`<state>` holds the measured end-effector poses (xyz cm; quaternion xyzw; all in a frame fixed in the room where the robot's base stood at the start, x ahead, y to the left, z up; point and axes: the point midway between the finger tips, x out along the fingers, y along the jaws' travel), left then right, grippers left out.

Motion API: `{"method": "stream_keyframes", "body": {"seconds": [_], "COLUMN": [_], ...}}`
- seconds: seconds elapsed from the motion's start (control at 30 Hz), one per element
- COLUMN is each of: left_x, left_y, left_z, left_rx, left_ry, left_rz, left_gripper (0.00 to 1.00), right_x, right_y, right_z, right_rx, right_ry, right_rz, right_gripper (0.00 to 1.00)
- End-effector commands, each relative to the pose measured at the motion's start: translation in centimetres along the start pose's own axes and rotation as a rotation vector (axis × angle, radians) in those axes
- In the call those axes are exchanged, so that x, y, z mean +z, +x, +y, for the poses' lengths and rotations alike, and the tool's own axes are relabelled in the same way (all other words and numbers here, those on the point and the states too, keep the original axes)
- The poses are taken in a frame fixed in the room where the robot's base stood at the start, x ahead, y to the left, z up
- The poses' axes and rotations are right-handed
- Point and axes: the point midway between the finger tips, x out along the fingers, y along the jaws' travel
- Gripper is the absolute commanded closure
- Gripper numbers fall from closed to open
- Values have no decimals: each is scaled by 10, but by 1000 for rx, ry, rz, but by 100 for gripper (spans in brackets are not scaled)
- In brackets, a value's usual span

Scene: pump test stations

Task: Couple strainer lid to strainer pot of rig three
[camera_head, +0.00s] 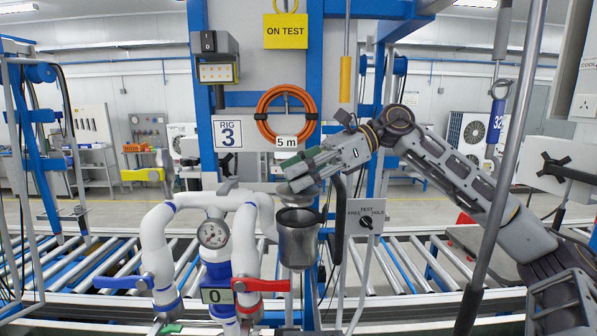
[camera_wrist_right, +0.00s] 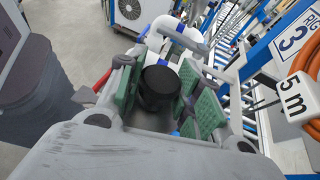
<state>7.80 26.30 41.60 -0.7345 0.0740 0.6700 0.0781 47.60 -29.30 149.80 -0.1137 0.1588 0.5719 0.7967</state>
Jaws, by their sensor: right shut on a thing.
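The strainer pot (camera_head: 297,245) is a dark grey metal cup, open at the top, standing upright on the pipework of rig three. My right gripper (camera_head: 297,178) is above the pot with its green-padded fingers. It is shut on the strainer lid (camera_head: 296,198), whose grey edge shows just below the fingers and over the pot's mouth, seemingly apart from the rim. In the right wrist view, a round black knob (camera_wrist_right: 159,88), apparently the lid's, sits between the green pads; the fingers hide much of the lid.
White pipes with a pressure gauge (camera_head: 213,234) and a red lever (camera_head: 262,285) stand left of the pot. An orange hose coil (camera_head: 287,115) hangs behind, beside the rig 3 sign (camera_head: 227,134).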

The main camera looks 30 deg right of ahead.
Motion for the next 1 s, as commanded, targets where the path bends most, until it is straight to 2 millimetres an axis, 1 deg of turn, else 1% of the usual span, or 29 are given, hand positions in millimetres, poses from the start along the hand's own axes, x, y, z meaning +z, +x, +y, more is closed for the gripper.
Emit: {"method": "stream_keyframes", "body": {"seconds": [0.03,0.1,0.33,1.0], "left_x": [0,1,1,2], "left_y": [6,10,18,20], "left_z": [0,0,0,0], "left_rx": [0,0,0,0], "left_ry": [0,0,0,0], "left_rz": [0,0,1,1], "left_gripper": [0,0,0,0], "right_x": [-6,-9,-18,-20], "right_y": [2,4,8,8], "right_z": [0,0,0,0], "right_rx": [0,0,0,0], "right_ry": [0,-1,-1,-1], "right_rz": [-1,-1,-1,-1], "right_gripper": [82,82,82,82]}}
